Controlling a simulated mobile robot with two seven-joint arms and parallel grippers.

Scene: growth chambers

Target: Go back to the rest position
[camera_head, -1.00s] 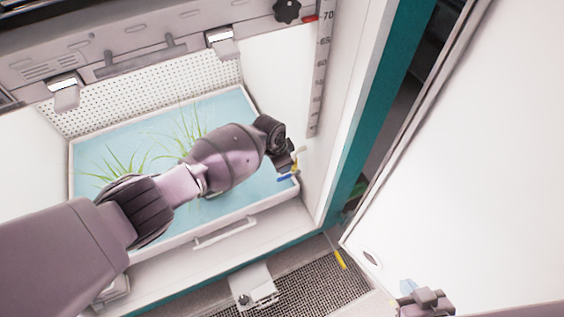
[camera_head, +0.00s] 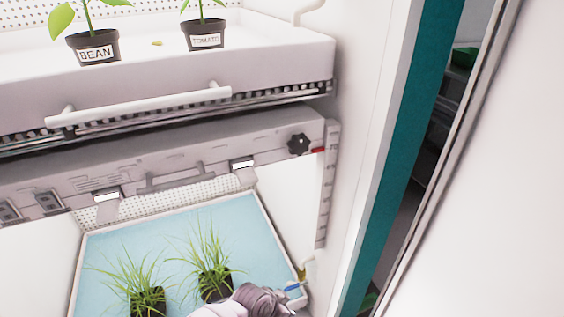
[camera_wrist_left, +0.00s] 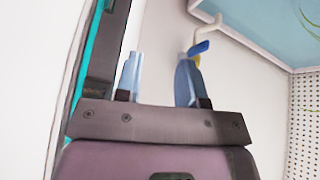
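My left arm (camera_head: 250,301) comes in at the bottom of the head view, in front of the lower tray. In the left wrist view my left gripper (camera_wrist_left: 157,78) is open, with two pale blue fingers apart and only white wall between them. A white bent pipe (camera_wrist_left: 222,27) with a blue lever (camera_wrist_left: 199,47) and a yellow part is just beyond the right finger; I cannot tell whether they touch. The yellow part (camera_head: 306,270) also shows at the right wall in the head view. My right gripper is not in view.
The lower tray (camera_head: 77,275) holds grassy potted plants (camera_head: 212,265). An upper tray (camera_head: 318,60) with a white handle (camera_head: 140,105) carries pots labelled BEAN (camera_head: 95,48) and TOMATO (camera_head: 204,35). A teal door frame (camera_head: 405,130) and a white door panel (camera_head: 480,200) stand at the right.

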